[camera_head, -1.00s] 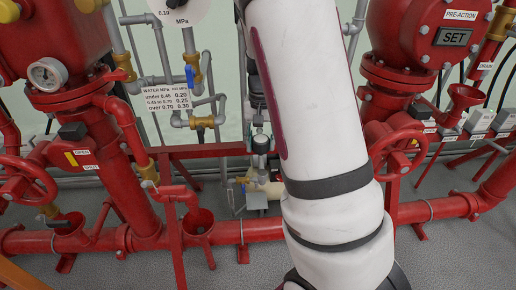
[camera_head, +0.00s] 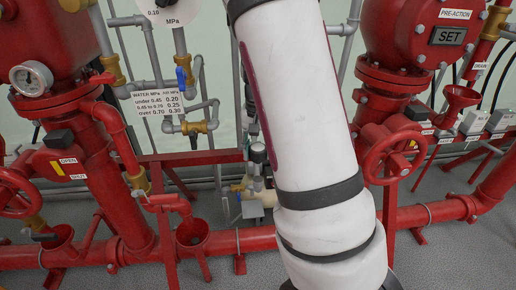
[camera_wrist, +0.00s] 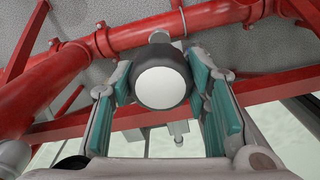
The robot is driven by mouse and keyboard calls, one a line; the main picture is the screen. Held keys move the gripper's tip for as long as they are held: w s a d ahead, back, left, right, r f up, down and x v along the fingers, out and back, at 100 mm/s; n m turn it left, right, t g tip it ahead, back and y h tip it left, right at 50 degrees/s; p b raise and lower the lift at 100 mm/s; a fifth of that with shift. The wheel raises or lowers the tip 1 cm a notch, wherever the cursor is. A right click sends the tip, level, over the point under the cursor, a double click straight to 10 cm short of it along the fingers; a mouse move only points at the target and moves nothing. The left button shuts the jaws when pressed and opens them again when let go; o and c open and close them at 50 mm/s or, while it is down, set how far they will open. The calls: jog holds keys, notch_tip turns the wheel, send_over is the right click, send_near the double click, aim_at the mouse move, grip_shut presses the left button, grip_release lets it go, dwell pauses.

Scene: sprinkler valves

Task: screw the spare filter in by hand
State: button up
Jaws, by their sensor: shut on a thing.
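In the wrist view, my gripper (camera_wrist: 168,95) has its teal-padded fingers on both sides of a round dark grey body with a white end face, seen end-on, which I take to be the spare filter (camera_wrist: 161,85). My gripper is shut on it. A small pale knob or fitting shows just behind its upper rim. Whether its far end touches anything is hidden. In the head view my white arm covers the middle, and both my gripper and the filter are out of sight behind it or below the frame.
Red pipes (camera_wrist: 130,37) and frame bars cross close around the filter in the wrist view. In the head view, red valve assemblies stand left (camera_head: 50,45) and right (camera_head: 405,40). A small beige unit (camera_head: 265,193) with fittings sits low between them. Grey floor (camera_head: 450,255) is open in front.

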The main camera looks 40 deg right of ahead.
jog(key=shift+f+b, duration=1.9)
jog(key=shift+f, duration=1.15)
jog(key=shift+f+b, duration=0.55)
jog(key=shift+f, duration=0.65)
jog(key=m+p, duration=0.2)
jog(key=shift+r+m, duration=0.2)
jog(key=shift+m, duration=0.1)
jog(key=m+p, duration=0.4)
jog(key=m, duration=0.1)
jog(key=m+p, duration=0.3)
jog(key=m, duration=0.1)
jog(key=shift+m, duration=0.4)
jog(key=m+p, duration=0.2)
jog(key=m, duration=0.1)
jog(key=shift+f+m, duration=0.15)
jog(key=shift+m, duration=0.45)
